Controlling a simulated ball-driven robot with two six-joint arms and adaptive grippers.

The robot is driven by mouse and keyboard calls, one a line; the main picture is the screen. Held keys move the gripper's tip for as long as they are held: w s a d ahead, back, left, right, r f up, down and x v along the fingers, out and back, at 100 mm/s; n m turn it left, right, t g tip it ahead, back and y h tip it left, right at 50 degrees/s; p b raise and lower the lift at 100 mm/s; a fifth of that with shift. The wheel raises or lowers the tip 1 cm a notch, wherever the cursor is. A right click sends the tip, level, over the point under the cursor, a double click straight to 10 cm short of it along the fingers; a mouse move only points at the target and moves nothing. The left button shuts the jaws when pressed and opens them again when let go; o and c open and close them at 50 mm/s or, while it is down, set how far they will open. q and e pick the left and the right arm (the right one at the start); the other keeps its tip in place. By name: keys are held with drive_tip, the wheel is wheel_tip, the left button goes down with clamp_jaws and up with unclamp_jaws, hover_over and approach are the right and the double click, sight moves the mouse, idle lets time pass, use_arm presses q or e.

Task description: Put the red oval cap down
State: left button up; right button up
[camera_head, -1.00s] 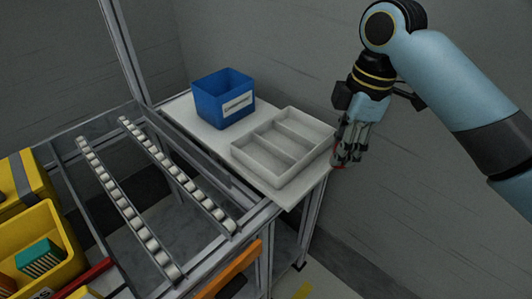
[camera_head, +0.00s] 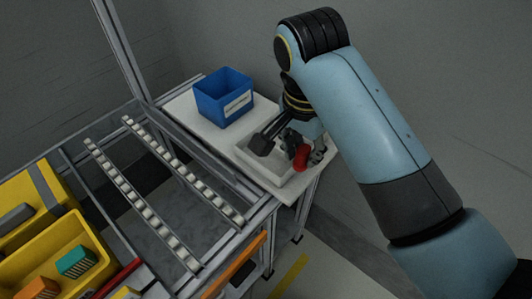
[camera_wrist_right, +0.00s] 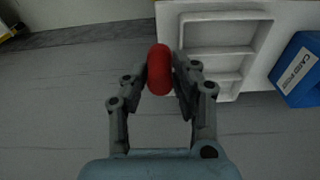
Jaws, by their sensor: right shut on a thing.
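The red oval cap (camera_head: 302,156) is between the fingers of my right gripper (camera_head: 304,152), which is shut on it. In the right wrist view, the cap (camera_wrist_right: 159,70) stands upright between the fingertips of the right gripper (camera_wrist_right: 160,78). The gripper is over the right part of the grey divided tray (camera_head: 252,162) in the head view and hides much of it. The tray also shows in the right wrist view (camera_wrist_right: 222,16), just right of the cap. I cannot tell the cap's height over the tray or table. My left gripper is not in view.
A blue labelled bin (camera_head: 223,98) stands behind the tray on the white tabletop (camera_head: 186,112). Roller rails (camera_head: 140,205) lie to the left. Yellow bins (camera_head: 62,245) with coloured parts stand at the far left.

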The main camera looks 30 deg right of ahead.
drive_tip(key=w+f, duration=0.2)
drive_tip(key=w, duration=0.1)
drive_tip(key=w+a+f, duration=0.1)
drive_tip(key=w+f, duration=0.1)
drive_tip(key=w, duration=0.2)
drive_tip(key=w+f+b, duration=0.1)
drive_tip(key=w+f, duration=0.1)
drive_tip(key=w, duration=0.2)
drive_tip(key=shift+a+f, duration=0.25)
drive_tip(key=shift+f, duration=2.1)
drive_tip(key=shift+f, duration=0.1)
drive_tip(key=o, duration=0.9)
drive_tip(key=shift+o, duration=0.2)
wheel_tip(320, 180, up, 12)
drive_tip(key=a+p, duration=0.1)
drive_tip(key=p, duration=1.2)
drive_tip(key=shift+s+a+p, duration=0.2)
drive_tip(key=shift+s+p, duration=0.05)
drive_tip(key=shift+p, duration=0.05)
